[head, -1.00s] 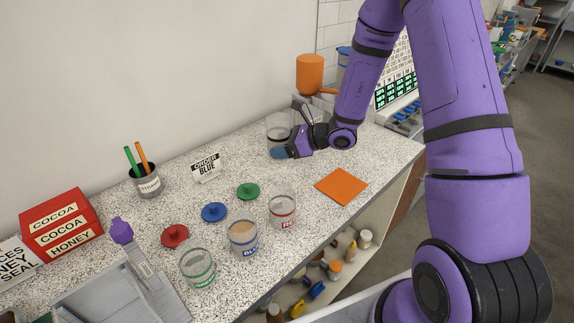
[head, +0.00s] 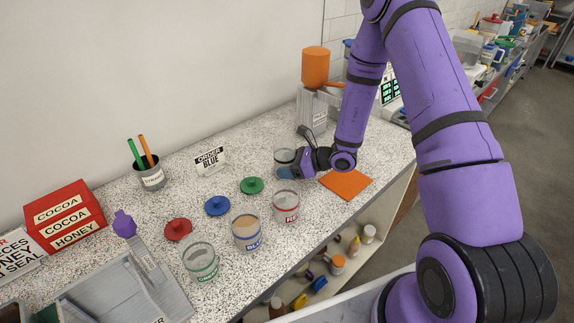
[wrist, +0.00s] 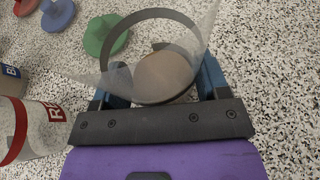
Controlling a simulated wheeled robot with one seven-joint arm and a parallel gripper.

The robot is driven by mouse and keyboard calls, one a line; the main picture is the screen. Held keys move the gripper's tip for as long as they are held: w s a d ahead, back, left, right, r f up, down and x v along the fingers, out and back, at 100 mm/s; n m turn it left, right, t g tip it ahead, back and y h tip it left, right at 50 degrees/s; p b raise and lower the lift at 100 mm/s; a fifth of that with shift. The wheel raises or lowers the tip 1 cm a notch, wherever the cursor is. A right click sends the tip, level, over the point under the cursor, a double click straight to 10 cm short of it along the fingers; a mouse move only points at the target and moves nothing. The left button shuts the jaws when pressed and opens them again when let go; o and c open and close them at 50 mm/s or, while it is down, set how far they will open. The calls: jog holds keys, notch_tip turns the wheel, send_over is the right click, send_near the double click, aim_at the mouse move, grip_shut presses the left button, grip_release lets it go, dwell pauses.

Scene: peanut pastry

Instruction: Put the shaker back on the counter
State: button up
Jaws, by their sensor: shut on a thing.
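The shaker (head: 284,156), a clear cup with a dark band, is in my gripper (head: 290,173) over the speckled counter (head: 225,174). In the wrist view the shaker (wrist: 165,75) sits between the two blue fingers of my gripper (wrist: 165,85), which are shut on it. Brown contents show through its clear wall. My gripper hides part of it in the head view. I cannot tell whether its base touches the counter.
Green (head: 252,186), blue (head: 217,206) and red (head: 178,229) lids lie left of the shaker. The RED (head: 286,206), BLUE (head: 246,233) and green-labelled (head: 200,262) jars stand in front. An orange mat (head: 346,185) lies right; an orange-topped dispenser (head: 315,68) stands behind.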

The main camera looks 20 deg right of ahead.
jog(key=shift+f, duration=0.15)
jog(key=o, duration=1.1)
